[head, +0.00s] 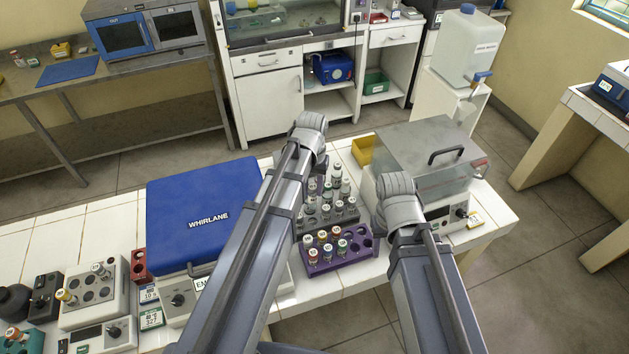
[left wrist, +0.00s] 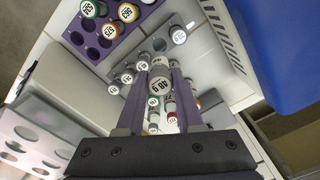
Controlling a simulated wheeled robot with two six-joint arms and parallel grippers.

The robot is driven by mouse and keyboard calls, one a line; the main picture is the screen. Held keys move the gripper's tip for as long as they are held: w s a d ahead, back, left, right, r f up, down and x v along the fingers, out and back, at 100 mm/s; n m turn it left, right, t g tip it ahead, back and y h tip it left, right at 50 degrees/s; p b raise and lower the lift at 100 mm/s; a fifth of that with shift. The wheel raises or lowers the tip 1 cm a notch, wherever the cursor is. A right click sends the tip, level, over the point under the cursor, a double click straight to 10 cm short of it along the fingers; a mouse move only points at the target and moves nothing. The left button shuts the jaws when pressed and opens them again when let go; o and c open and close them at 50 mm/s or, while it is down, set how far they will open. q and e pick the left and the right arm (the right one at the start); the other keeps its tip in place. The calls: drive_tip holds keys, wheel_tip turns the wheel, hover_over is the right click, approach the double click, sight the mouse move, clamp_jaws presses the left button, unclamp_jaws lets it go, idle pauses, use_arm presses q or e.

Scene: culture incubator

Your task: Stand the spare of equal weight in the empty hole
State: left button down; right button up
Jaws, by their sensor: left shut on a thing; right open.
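My left gripper (left wrist: 160,80) is shut on a capped tube (left wrist: 158,86) with a numbered white top, held over the grey rack; the number is hard to read. In the head view my left arm hides this gripper. The grey rack (head: 328,222) holds several capped tubes, also in the left wrist view (left wrist: 186,27). The purple rack (head: 338,264) stands in front of it, with several capped tubes on its left side and empty holes on its right. It also shows in the left wrist view (left wrist: 120,47). My right gripper is hidden below its wrist.
A blue-lidded machine (head: 205,212) marked WHIRLANE stands closed left of my left arm. A clear-lidded bath (head: 430,150) stands right of the racks, with a yellow box (head: 363,150) beside it. A grey tube block (head: 92,290) and a red rack (head: 139,266) stand at the left.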

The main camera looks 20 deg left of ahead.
sight(313, 204)
use_arm(q)
drive_tip(key=shift+s+f, duration=0.1)
drive_tip(key=shift+f, duration=0.1)
drive_tip(key=shift+f+b, duration=0.65)
drive_tip(key=shift+b, duration=0.25)
wheel_tip(313, 204, down, 4)
drive_tip(key=b, duration=0.4)
drive_tip(key=shift+f, duration=0.15)
drive_tip(key=shift+f+b, duration=0.15)
drive_tip(key=shift+b, duration=0.15)
drive_tip(key=shift+f, duration=0.15)
drive_tip(key=shift+f+b, duration=0.8)
drive_tip(key=shift+b, duration=0.15)
